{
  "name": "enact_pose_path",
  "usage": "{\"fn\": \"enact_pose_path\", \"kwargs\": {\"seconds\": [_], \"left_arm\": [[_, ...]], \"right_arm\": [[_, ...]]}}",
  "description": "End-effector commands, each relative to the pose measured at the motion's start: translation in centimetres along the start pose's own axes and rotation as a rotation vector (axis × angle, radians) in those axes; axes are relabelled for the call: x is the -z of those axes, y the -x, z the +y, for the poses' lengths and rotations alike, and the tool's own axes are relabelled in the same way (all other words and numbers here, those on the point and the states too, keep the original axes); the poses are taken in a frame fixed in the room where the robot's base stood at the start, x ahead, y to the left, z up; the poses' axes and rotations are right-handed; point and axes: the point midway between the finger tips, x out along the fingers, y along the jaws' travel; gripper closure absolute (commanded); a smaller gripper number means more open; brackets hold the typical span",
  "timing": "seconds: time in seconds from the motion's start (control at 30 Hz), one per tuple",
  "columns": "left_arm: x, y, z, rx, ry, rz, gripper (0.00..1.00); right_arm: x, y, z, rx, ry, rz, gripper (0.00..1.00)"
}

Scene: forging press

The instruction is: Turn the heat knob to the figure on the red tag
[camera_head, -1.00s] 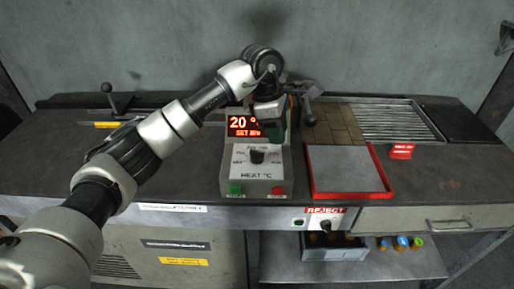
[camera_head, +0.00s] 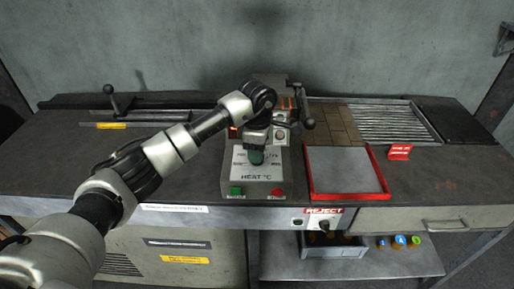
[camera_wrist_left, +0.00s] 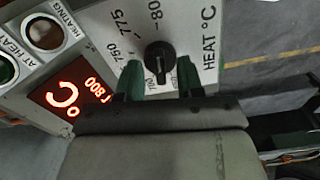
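The black heat knob (camera_wrist_left: 159,62) shows in the left wrist view on a white dial plate (camera_wrist_left: 112,22) marked 750, 775 and a partly hidden 80-something. In the head view my gripper hides the knob on the HEAT °C box (camera_head: 258,188). My left gripper (camera_head: 256,157) is over the dial, its green fingers (camera_wrist_left: 160,76) apart on either side of the knob, with no clear grip on it. The red display (camera_wrist_left: 72,97) shows part of a set line ending in 800. A small red tag (camera_head: 400,152) stands right of the tray; its figure is unreadable. My right gripper is out of view.
A green button (camera_head: 236,191) and a red button (camera_head: 277,191) sit on the box front. A red-rimmed tray (camera_head: 348,196) stands close on the right. Indicator lamps (camera_wrist_left: 43,33) are beside the display.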

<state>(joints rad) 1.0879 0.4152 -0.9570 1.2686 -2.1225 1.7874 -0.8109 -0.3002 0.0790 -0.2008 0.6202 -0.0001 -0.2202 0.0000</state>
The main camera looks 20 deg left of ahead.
Motion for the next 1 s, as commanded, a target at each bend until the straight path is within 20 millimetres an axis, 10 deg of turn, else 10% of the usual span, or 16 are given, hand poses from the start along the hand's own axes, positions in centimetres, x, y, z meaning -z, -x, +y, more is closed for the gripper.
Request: {"fn": "enact_pose_path", "kwargs": {"seconds": [0.3, 0.57, 1.0], "left_arm": [[-0.02, -0.29, 0.01, -0.001, -0.001, 0.000, 0.63], [-0.03, -0.26, 0.00, -0.001, -0.001, 0.000, 1.00], [-0.03, -0.31, 0.01, -0.001, 0.067, -0.001, 1.00]], "right_arm": [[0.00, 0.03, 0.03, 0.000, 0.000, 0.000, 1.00], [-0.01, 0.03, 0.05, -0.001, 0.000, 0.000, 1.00], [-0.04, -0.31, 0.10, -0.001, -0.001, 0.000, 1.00]]}}
